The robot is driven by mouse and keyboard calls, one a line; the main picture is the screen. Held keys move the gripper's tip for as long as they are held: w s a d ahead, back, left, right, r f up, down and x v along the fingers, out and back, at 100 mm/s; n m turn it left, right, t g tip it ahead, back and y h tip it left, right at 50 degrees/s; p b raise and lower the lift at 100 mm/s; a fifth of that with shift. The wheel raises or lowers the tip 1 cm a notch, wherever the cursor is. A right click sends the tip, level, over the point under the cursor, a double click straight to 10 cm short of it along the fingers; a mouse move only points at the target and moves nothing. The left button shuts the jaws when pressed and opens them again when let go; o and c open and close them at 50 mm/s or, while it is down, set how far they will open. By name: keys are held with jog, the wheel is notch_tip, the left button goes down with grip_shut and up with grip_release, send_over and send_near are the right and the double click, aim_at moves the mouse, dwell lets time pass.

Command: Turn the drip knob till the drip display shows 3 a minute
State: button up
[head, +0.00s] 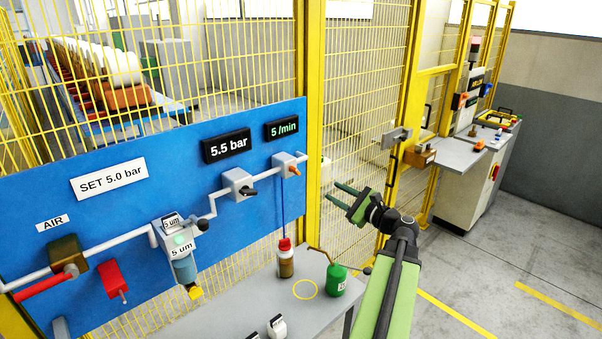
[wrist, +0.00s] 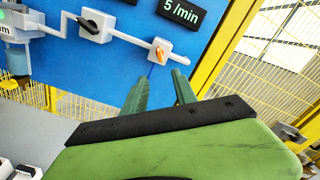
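The drip display (head: 282,129) on the blue panel reads 5 /min; it also shows in the wrist view (wrist: 180,11). The drip knob (head: 294,170) is orange and sits on a grey block below that display. In the wrist view the orange knob (wrist: 159,54) is ahead of the fingers, its white block around it. My gripper (head: 341,194) is open with two green fingers apart and nothing between them. It is right of the panel in the head view, apart from the knob. In the wrist view the fingertips (wrist: 160,78) are just below the knob block.
A pressure display (head: 227,146) reads 5.5 bar above a black knob (head: 249,192). An oil bottle (head: 286,262) and a green oil can (head: 337,281) stand on the grey bench (head: 245,313). Yellow mesh fencing (head: 362,110) stands behind my gripper.

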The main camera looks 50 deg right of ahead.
aim_at(299, 172)
jog(key=w, duration=1.1)
jog(key=w+d, duration=0.1)
jog(key=w, duration=0.5)
jog(key=shift+w+d, duration=0.1)
jog(key=shift+w, duration=0.15)
jog(key=shift+c, duration=0.4)
grip_shut()
jog(key=shift+d, duration=0.15)
